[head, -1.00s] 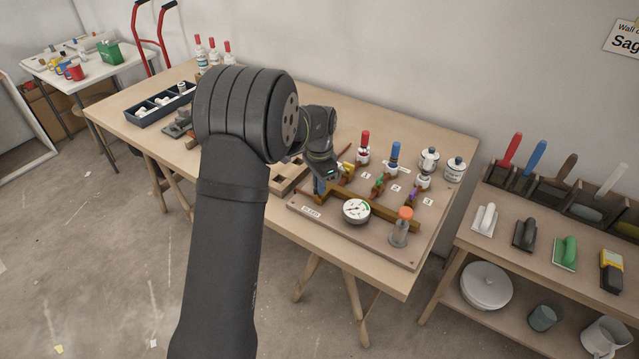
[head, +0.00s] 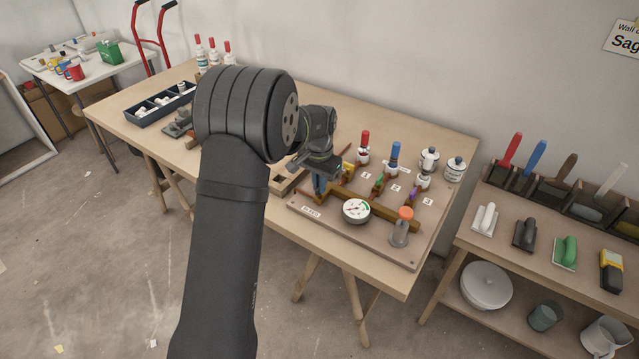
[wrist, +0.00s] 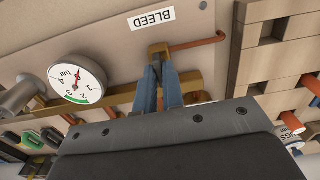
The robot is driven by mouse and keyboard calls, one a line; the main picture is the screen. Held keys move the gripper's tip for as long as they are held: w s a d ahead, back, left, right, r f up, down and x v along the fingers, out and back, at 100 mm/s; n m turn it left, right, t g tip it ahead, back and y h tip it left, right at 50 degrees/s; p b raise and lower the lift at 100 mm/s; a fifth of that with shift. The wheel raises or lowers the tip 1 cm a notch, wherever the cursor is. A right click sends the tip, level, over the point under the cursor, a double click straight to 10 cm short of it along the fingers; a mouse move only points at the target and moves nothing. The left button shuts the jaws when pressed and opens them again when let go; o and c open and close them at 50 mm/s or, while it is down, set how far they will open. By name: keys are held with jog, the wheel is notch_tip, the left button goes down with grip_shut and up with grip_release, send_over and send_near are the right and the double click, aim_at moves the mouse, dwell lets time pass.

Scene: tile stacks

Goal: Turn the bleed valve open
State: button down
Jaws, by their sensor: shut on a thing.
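My gripper (head: 319,187) points down at the left end of the brass manifold (wrist: 120,101) on the board. In the wrist view its two blue fingers (wrist: 161,82) are close together, shut on the bleed valve (wrist: 159,48), whose brownish top shows just past the fingertips. The fingers hide most of the valve, so its handle angle cannot be read. The white BLEED label (wrist: 151,18) lies beside it, and also shows in the head view (head: 311,211). A thin copper pipe (wrist: 202,43) runs out sideways from the valve.
A round pressure gauge (head: 356,210) stands close to my gripper. An orange-capped clear cylinder (head: 401,229) is at the board's front right. Red (head: 364,146) and blue (head: 395,158) topped bottles stand behind the manifold. A wooden grid (wrist: 280,45) borders the board.

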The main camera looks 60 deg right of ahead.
jog(key=c, duration=1.5)
grip_release()
jog(key=shift+c, duration=0.2)
notch_tip(320, 180, up, 18)
jog(key=shift+f, duration=0.25)
notch_tip(320, 180, down, 18)
jog(key=shift+r, duration=0.2)
jog(key=shift+r, duration=0.1)
